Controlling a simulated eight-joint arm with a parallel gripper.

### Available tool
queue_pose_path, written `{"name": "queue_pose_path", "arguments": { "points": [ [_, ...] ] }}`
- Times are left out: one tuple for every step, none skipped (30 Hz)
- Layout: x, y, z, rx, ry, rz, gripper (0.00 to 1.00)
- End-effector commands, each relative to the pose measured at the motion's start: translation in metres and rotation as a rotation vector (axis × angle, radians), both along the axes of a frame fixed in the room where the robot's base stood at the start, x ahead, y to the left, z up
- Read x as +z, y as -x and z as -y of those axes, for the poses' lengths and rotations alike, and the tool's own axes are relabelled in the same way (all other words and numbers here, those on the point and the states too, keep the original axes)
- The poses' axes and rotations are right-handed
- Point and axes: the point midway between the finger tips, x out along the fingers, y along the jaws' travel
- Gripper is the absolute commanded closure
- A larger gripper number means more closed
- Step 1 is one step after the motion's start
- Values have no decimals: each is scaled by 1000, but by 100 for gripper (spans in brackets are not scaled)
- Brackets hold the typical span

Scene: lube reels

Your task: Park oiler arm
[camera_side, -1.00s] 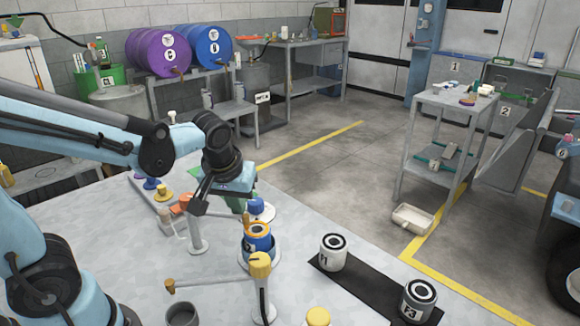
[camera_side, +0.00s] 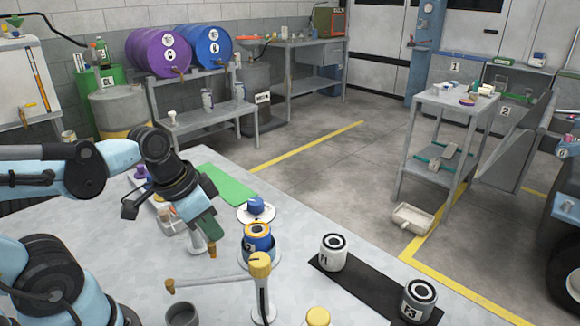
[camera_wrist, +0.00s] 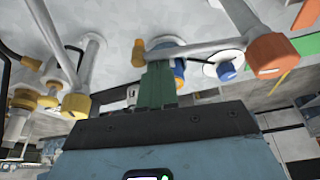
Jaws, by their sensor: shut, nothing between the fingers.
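An oiler with an orange cap (camera_wrist: 268,55) carries a grey swing arm (camera_wrist: 205,48) ending in a brown tip (camera_wrist: 138,52). In the side view its post (camera_side: 197,243) is partly behind my gripper, and the brown tip (camera_side: 212,250) hangs just below the fingers. My gripper (camera_side: 210,230) is shut and empty, its green fingers (camera_wrist: 157,88) beside the arm near the tip; I cannot tell if they touch. A second oiler with a yellow cap (camera_side: 260,265) has its arm (camera_side: 215,282) pointing left. A blue reel (camera_side: 258,240) stands behind my fingers' right side.
A blue knob on a white disc (camera_side: 256,208) stands behind the reel, near a green mat (camera_side: 226,185). A grey cup (camera_side: 182,315) is at the front.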

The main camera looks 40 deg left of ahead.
Motion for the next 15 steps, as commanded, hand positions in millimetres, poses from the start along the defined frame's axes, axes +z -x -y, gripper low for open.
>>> {"name": "queue_pose_path", "arguments": {
  "points": [
    [0,3,-1,-25,1,0,100],
    [0,5,-1,-43,0,0,100],
    [0,8,-2,-66,0,1,100],
    [0,9,-2,-84,1,1,100],
    [0,11,-2,-101,0,0,100],
    [0,13,-3,-124,0,0,100],
    [0,15,-3,-158,1,0,100],
    [0,16,-4,-192,1,0,100],
    [0,19,-5,-239,1,0,100],
    [0,20,-5,-272,2,0,100],
    [0,22,-5,-309,2,1,100],
    [0,24,-6,-354,1,0,100],
    [0,26,-7,-390,2,1,100],
    [0,28,-7,-410,2,0,100],
    [0,30,-8,-433,0,0,100]
  ]
}}
